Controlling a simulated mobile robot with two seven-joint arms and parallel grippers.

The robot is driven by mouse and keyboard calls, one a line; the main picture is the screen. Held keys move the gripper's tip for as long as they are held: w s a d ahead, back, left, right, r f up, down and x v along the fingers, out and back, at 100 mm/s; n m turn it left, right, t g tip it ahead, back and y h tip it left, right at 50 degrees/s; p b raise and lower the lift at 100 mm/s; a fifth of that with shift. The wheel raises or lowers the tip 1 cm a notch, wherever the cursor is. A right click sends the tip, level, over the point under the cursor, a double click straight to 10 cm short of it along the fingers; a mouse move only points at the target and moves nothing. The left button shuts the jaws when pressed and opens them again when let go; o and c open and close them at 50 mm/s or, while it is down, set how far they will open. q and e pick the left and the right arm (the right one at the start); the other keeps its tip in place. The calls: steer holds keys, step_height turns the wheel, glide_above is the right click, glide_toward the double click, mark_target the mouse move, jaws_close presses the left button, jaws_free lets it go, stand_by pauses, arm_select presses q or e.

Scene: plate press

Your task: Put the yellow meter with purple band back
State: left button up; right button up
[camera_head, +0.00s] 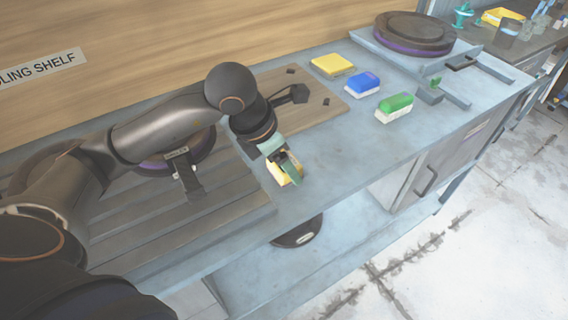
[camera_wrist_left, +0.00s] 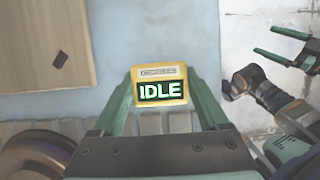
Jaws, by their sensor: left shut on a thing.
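My left gripper (camera_head: 281,168) is shut on a yellow meter (camera_head: 285,177) above the front part of the blue-grey bench, by the end of the slatted rack. In the left wrist view the yellow meter (camera_wrist_left: 160,73) sits between the green fingers (camera_wrist_left: 160,100) and its screen reads IDLE. I cannot make out a purple band on it. My right gripper (camera_wrist_left: 278,45) shows at the upper right of the left wrist view, with its fingers apart and empty.
A slatted rack (camera_head: 130,235) holds a purple-banded round plate (camera_head: 165,165). A wooden board (camera_head: 318,112) lies behind the meter. Another round plate (camera_head: 413,30) is at the back.

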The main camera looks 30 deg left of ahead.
arm_select(q)
steer(key=shift+f, duration=0.35)
steer(key=shift+f, duration=0.15)
steer(key=o, duration=1.4)
steer(key=shift+s+a+r, duration=0.1)
steer(key=shift+r, duration=0.5)
steer(key=p+v, duration=0.1)
steer(key=v, duration=1)
steer(key=shift+s, duration=0.1)
